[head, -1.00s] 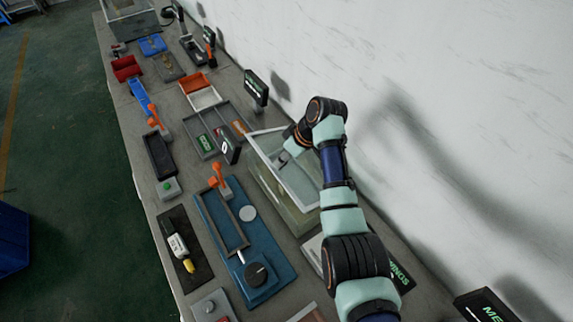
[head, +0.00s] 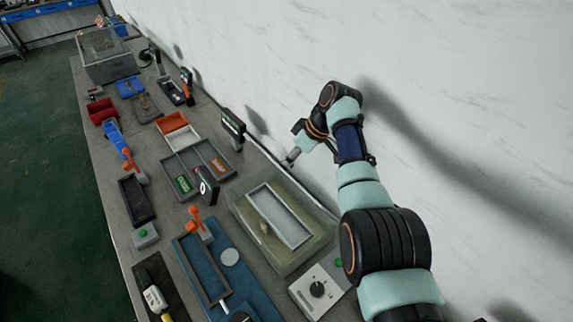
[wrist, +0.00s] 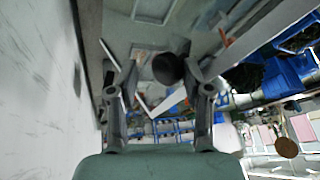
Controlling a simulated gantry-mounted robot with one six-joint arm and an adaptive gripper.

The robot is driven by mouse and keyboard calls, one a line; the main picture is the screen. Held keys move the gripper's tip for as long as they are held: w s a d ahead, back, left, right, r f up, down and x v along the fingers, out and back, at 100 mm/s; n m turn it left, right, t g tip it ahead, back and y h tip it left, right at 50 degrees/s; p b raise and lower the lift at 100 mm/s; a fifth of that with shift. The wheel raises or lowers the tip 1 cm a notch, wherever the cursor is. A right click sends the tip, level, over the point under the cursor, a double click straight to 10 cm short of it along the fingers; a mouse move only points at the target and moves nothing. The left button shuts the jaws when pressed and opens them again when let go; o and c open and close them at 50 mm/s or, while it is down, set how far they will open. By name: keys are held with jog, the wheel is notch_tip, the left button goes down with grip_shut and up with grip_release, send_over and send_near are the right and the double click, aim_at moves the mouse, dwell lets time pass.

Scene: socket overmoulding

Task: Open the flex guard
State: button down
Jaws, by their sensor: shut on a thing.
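The flex guard appears to belong to the clear box (head: 240,211) in the middle of the bench. A pale frame (head: 250,194) shows in the box; I cannot tell if it lies inside or is part of the guard. My gripper (head: 290,160) is above the back edge of the box, near the wall. In the wrist view my gripper (wrist: 160,66) has its fingers either side of a dark round knob (wrist: 168,69) and is shut on it. What joins the knob to the box is not clear.
A white box with a black dial (head: 317,289) stands in front right of the clear box. The white wall (head: 450,100) is close behind my arm.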

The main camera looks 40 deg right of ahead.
jog(key=shift+s+d+f, duration=0.3)
jog(key=shift+d+f, duration=0.3)
jog(key=shift+f, duration=0.2)
jog(key=c, duration=0.8)
grip_release()
jog(key=shift+d, duration=0.15)
jog(key=shift+r, duration=0.3)
jog(key=v, duration=0.7)
jog(key=shift+r, duration=0.3)
